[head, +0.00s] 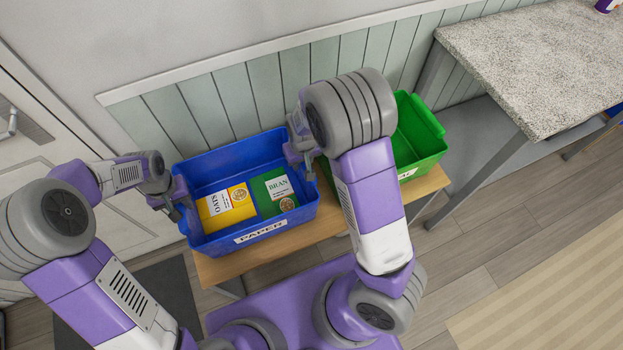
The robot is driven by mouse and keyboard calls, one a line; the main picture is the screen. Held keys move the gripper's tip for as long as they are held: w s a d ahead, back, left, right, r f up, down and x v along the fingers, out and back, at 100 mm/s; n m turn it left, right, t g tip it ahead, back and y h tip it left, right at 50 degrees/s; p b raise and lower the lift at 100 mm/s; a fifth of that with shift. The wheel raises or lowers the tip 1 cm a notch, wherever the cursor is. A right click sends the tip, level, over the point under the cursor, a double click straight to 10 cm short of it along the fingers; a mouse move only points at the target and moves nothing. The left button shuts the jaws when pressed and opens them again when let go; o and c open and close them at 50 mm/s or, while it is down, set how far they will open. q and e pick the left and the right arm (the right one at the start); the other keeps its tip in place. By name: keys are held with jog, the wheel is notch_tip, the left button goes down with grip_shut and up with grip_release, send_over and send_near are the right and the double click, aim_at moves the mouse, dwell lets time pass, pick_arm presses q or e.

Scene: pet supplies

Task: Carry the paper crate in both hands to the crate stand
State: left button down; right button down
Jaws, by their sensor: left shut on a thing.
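The paper crate (262,232) is blue, with a "PAPER" label on its near wall. It is over a low wooden bench (330,226); I cannot tell whether it touches the top. Inside lie a yellow "OATS" box (226,207) and a green "BRAN" box (274,191). My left gripper (178,206) is shut on the crate's left wall. My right gripper (299,152) is at the crate's right wall, partly hidden by my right arm, so its jaws are unclear. I cannot tell which piece of furniture is the crate stand.
A green crate (419,140) stands on the bench's right part, partly behind my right arm. A speckled-top table (540,60) stands at the upper right. A panelled wall (205,105) runs behind the bench, and a white door (40,140) is at left. Floor at lower right is open.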

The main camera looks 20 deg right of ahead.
pick_arm(q)
jog(key=shift+f+b, duration=0.65)
jog(key=shift+f, duration=0.05)
pick_arm(e)
jog(key=shift+f, duration=0.75)
pick_arm(q)
jog(key=c, duration=0.8)
grip_release()
pick_arm(e)
jog(key=c, duration=0.8)
grip_release()
jog(key=shift+r, duration=0.1)
pick_arm(q)
jog(key=shift+r, duration=0.1)
notch_tip(320, 180, up, 12)
jog(key=shift+f, duration=0.15)
pick_arm(e)
jog(key=shift+r, duration=0.2)
jog(key=r, duration=0.3)
jog(key=s+r, duration=0.1)
jog(key=r, duration=0.3)
jog(key=s+r, duration=0.1)
jog(key=r, duration=0.3)
jog(key=shift+r, duration=0.25)
pick_arm(q)
jog(key=shift+s, duration=0.1)
